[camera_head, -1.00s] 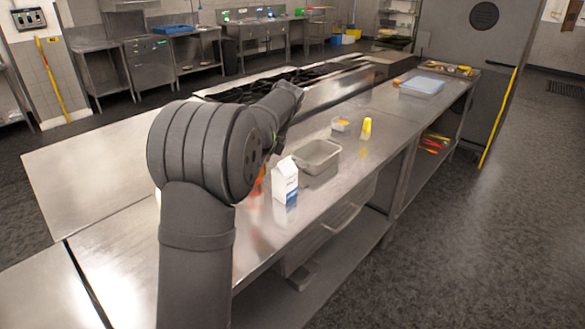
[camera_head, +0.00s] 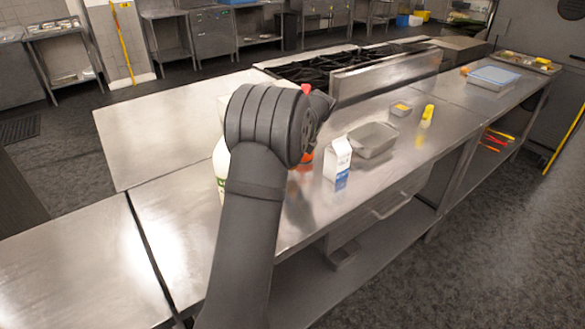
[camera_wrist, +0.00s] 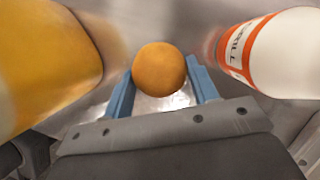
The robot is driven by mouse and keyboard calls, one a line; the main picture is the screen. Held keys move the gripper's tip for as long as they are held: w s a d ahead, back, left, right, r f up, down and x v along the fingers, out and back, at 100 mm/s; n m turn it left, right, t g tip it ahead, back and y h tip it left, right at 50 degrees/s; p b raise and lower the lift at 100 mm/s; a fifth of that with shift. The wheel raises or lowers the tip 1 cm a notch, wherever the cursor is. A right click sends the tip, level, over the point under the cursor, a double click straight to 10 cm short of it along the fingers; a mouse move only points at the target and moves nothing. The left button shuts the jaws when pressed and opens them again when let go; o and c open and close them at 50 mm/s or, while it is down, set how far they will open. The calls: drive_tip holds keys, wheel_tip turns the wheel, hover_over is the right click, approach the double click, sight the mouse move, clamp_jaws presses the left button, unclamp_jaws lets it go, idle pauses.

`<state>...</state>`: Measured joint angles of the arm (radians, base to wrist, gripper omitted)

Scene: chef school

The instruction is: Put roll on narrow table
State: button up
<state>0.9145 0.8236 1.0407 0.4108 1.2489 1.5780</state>
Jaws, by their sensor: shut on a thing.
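A round golden-brown roll (camera_wrist: 159,69) is between the two blue fingers of my gripper (camera_wrist: 161,88) in the wrist view. The gripper is shut on it. In the head view my own arm hides the gripper and the roll. Long steel tables run across the head view: a worktop (camera_head: 300,218) under my arm and another steel surface (camera_head: 75,255) at the lower left, past a dark seam. I cannot tell which is the narrow table.
In the wrist view a yellow container (camera_wrist: 45,65) stands left of the roll and a white bottle with an orange label (camera_wrist: 285,52) right. In the head view a milk carton (camera_head: 338,158), a metal pan (camera_head: 372,140) and a yellow-topped shaker (camera_head: 427,115) stand on the worktop. The left steel surface is clear.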

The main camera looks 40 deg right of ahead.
drive_tip(key=shift+f, duration=1.85)
drive_tip(key=shift+f, duration=0.1)
drive_tip(key=o, duration=1)
drive_tip(key=shift+f, duration=0.1)
drive_tip(key=v, duration=1.2)
